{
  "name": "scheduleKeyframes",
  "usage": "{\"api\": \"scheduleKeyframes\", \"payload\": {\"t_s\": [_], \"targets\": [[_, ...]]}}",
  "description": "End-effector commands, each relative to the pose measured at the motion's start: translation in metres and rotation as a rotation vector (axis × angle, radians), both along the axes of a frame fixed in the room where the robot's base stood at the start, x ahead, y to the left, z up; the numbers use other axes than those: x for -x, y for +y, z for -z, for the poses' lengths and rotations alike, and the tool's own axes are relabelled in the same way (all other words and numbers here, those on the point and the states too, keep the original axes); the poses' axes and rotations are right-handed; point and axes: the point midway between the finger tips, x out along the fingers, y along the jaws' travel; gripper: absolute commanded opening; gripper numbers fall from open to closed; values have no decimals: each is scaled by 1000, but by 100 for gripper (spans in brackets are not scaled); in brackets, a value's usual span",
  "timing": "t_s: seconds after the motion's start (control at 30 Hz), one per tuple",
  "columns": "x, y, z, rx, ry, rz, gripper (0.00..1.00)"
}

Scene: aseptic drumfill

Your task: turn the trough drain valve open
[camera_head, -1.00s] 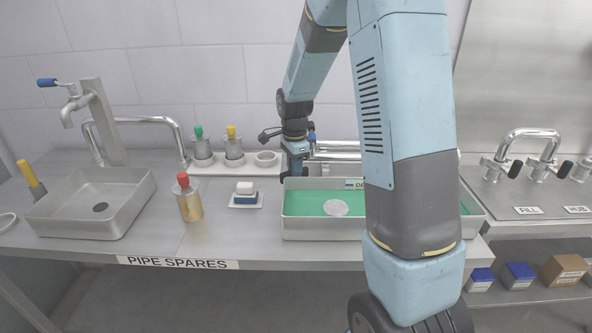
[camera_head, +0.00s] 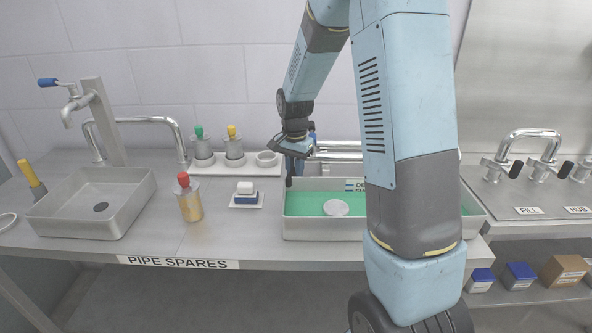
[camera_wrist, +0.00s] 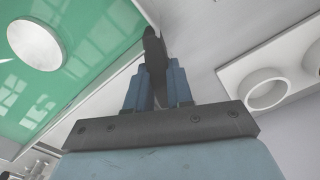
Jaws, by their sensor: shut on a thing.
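The steel trough (camera_head: 320,229) holds bright green liquid, with a pale round disc (camera_head: 336,208) in it. The trough also shows at the upper left of the wrist view (camera_wrist: 143,12). My gripper (camera_head: 290,172) is at the trough's back left corner, pointing down. In the wrist view my gripper (camera_wrist: 157,72) is shut on a dark, narrow handle (camera_wrist: 153,42), which appears to be the drain valve handle, beside the trough's outer wall. The valve body is hidden, so I cannot tell how far it is turned.
A rack (camera_head: 217,168) with green-capped and yellow-capped bottles and an empty ring stands behind left. A red-capped bottle (camera_head: 190,200) and a small white-and-blue block (camera_head: 246,192) are left of the trough. A sink (camera_head: 75,228) is further left. Pipes run behind the trough.

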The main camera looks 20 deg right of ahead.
Motion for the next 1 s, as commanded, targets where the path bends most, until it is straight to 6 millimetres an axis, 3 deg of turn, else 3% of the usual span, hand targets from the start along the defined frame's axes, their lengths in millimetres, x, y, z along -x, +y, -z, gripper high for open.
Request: {"api": "scheduleKeyframes", "payload": {"t_s": [0.43, 0.47, 0.57, 0.83, 1.0], "targets": [[2, 2, 1, -1, 6, -12, 0], [2, 2, 1, -1, 6, -12, 22], [2, 1, 1, -1, 4, -12, 32], [1, 0, -1, -1, 2, -10, 32], [0, 0, -15, 0, -1, -10, 32]]}}
